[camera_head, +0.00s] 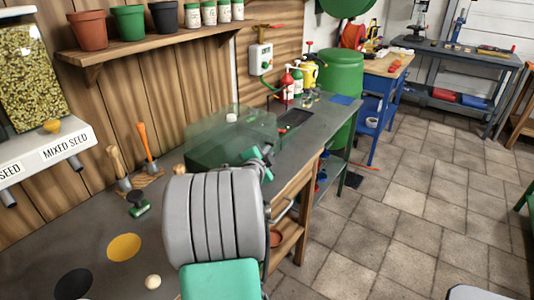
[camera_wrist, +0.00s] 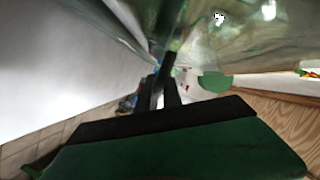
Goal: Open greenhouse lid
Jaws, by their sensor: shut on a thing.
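The greenhouse is a see-through green box (camera_head: 205,153) on the grey workbench, against the wooden wall. Its clear lid (camera_head: 252,120) has a pale round knob (camera_head: 231,117) showing on or behind it; I cannot tell which. My gripper (camera_head: 258,163) is at the box's front edge, partly hidden behind my grey arm. In the wrist view, my gripper's dark fingers (camera_wrist: 165,85) are close together against the clear lid (camera_wrist: 215,45), which fills the upper part. They are shut on its edge, though the contact is hard to see. How far the lid is raised is unclear.
The workbench (camera_head: 45,238) holds hand tools (camera_head: 147,145) left of the greenhouse and bottles (camera_head: 297,80) behind it to the right. A shelf with pots (camera_head: 128,22) hangs above. A green barrel (camera_head: 341,80) stands beyond. The tiled floor (camera_head: 410,210) at right is clear.

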